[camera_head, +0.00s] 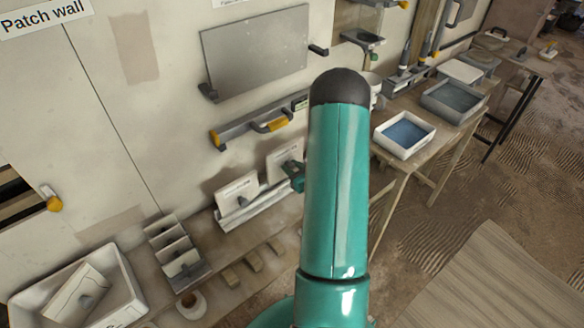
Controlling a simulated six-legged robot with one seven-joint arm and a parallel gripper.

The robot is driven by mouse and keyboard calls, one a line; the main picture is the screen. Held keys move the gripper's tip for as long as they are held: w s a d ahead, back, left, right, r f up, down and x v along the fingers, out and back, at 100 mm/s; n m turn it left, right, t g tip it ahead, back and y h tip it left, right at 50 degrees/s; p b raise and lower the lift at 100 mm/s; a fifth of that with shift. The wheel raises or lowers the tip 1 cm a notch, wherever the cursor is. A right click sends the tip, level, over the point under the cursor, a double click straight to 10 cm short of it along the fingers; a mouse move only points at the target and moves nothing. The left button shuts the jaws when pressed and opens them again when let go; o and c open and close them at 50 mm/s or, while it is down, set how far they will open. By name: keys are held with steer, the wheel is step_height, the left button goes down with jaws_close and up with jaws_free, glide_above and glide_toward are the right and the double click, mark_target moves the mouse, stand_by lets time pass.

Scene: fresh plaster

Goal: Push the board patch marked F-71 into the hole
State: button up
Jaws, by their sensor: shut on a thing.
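My gripper (294,177) is a teal and dark shape partly hidden behind my own teal arm. It is shut at a white board patch (283,157) standing at the right end of a pale ledge rack (258,211). Another white board patch (237,189) with a dark knob stands in the same rack to the left. The marks on both boards are too small to read, so I cannot tell which is F-71. A dark hole (17,192) with wooden strips shows in the wall at the far left edge, partly cut off.
A white tub (128,272) with another board stands at the lower left, beside a slotted rack (190,275) of small plates. A grey plate (255,53) and a level-like tool (235,131) hang on the wall. Blue-filled trays (429,145) stand on the right bench.

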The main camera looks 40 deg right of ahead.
steer(key=v, duration=0.2)
steer(key=f+v, duration=0.1)
steer(key=v, duration=0.2)
steer(key=shift+s, duration=0.4)
steer(key=shift+s, duration=0.15)
stand_by(1.0)
